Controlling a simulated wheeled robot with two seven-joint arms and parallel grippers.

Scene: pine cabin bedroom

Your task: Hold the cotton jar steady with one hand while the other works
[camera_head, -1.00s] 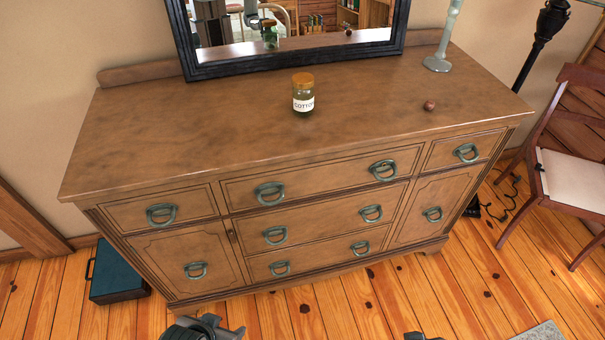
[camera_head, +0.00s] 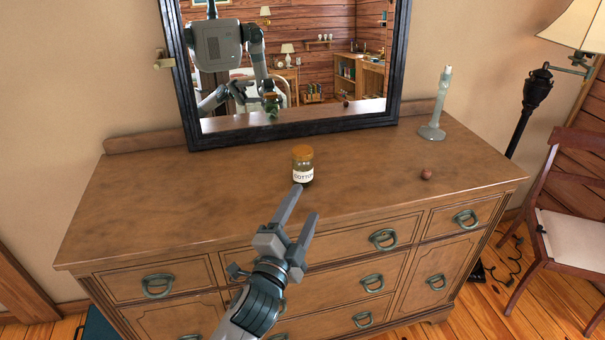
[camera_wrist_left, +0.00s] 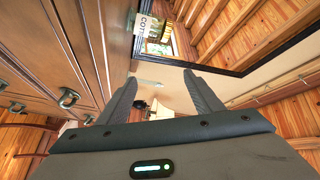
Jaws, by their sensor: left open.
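The cotton jar (camera_head: 303,167) is a small glass jar with an orange-brown lid and a white label. It stands upright on the wooden dresser top (camera_head: 200,190), in front of the mirror. My left gripper (camera_head: 306,201) is open and empty at the dresser's front edge. Its fingers point toward the jar, and one tip looks close below the label; I cannot tell if they touch. In the left wrist view the jar's label (camera_wrist_left: 147,27) shows at the top, beyond the open fingers (camera_wrist_left: 160,82). My right gripper is not in view.
A dark-framed mirror (camera_head: 290,130) stands behind the jar and reflects me. A pale candlestick (camera_head: 433,120) and a small brown ball (camera_head: 426,174) are to the right on the dresser. The dresser top left of the jar is clear. A chair (camera_head: 560,210) stands at right.

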